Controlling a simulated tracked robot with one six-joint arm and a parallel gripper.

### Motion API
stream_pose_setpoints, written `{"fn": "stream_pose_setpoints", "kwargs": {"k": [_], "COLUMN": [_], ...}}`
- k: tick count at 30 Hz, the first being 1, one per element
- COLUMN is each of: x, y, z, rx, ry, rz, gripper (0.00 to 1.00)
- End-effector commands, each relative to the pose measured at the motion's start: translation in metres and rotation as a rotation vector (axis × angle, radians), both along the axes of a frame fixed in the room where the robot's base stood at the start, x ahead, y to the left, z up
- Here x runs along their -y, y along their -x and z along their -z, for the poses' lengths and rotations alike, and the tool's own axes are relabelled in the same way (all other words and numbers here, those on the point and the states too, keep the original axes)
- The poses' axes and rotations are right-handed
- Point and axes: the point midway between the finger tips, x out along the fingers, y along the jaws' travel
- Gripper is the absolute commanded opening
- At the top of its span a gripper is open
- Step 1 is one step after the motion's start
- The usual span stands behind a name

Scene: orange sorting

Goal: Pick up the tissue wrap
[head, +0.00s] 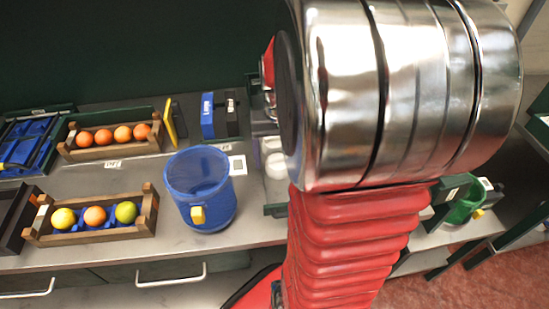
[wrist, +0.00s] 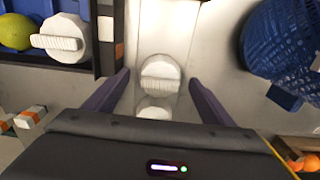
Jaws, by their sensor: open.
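A white round piece with a ribbed ridge on top, which looks like the tissue wrap (wrist: 161,70), lies between the fingertips of my gripper (wrist: 159,78) in the wrist view. My gripper is open, with one dark finger on each side and a gap to the wrap. A second white round piece (wrist: 154,109) shows partly below it, cut off by the gripper body. In the head view white pieces (head: 275,163) sit in a clear holder beside my arm. My gripper is not visible there.
A blue mesh bin (head: 200,190) stands left of the holder. A wooden crate (head: 148,211) holds yellow, orange and green fruit; another crate (head: 66,150) behind it holds oranges. In the wrist view a similar white piece (wrist: 62,38) lies by a yellow-green fruit (wrist: 16,32).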

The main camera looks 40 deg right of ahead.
Motion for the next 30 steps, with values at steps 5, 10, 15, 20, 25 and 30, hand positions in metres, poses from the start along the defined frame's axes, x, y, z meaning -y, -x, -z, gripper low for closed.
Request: {"fn": "stream_pose_setpoints", "kwargs": {"k": [5,10,15,20,25,30], "x": [0.0,0.0001,0.0002,0.0002,0.0002,0.0002], "y": [0.0004,0.0003,0.0005,0.0004,0.0005,0.0005], "z": [0.0087,0.0084,0.0083,0.0082,0.0082,0.0082], "rx": [0.0,0.0,0.0,0.0,0.0,0.0], "ry": [0.0,0.0,0.0,0.0,0.0,0.0], "rz": [0.0,0.001,0.001,0.001,0.001,0.001], "gripper": [0.77,0.77,0.77,0.75,0.63,0.51]}}
